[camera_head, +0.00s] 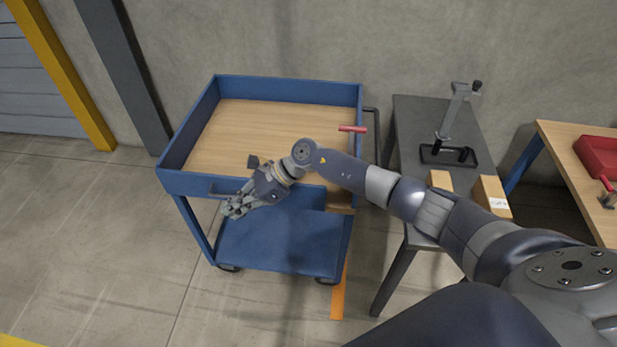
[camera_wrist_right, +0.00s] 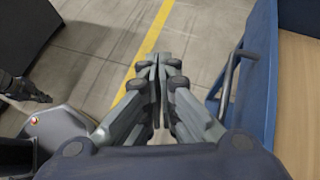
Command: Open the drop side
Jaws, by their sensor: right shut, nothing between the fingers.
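The blue cart has a top tray with blue side walls (camera_head: 290,91) and a wooden floor (camera_head: 262,125). Its near side panel (camera_head: 180,182) stands upright, with a small bar handle (camera_head: 217,191) on its outer face. In the wrist view the panel (camera_wrist_right: 262,70) is at the right, and the handle (camera_wrist_right: 229,85) sticks out from it. My right gripper (camera_head: 231,211) is shut and empty, pointing down just outside the panel near the handle. In the wrist view its fingers (camera_wrist_right: 158,75) are together, left of the handle and apart from it. A dark shape at the left edge looks like my left gripper (camera_wrist_right: 28,92).
A small dark block lies on the tray floor beside my right wrist. The cart has a lower blue shelf (camera_head: 270,240). A grey table (camera_head: 410,120) with a stand and boxes is at the right. Open floor lies to the left.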

